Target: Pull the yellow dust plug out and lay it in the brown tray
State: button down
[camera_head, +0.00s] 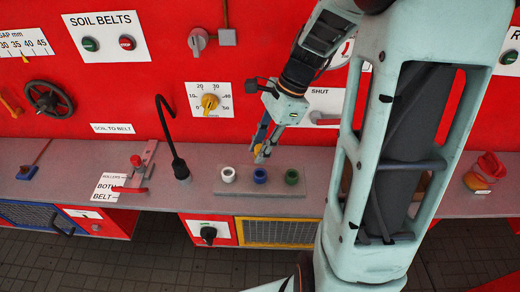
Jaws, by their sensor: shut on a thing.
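My gripper (262,146) points down above the counter, shut on the small yellow dust plug (258,152). The plug shows at the fingertips, just above and behind the blue socket (260,175) in this view. I cannot tell whether it is clear of everything below. The blue socket stands on a grey block (243,191) between a white socket (228,174) and a green socket (291,176). A bit of brown (420,188) shows behind my arm, possibly the brown tray; my arm hides most of it.
A black hooked lamp-like stalk (177,150) stands left of the block. A red lever (130,188) is farther left, and a red and orange container (484,173) stands at the right. The red panel behind carries a yellow knob (210,102). The counter's front edge is close.

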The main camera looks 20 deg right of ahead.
aim_at(260, 147)
jog(key=shift+r, duration=1.05)
jog(key=shift+r, duration=0.1)
jog(key=shift+r, duration=1.4)
jog(key=shift+r, duration=1.5)
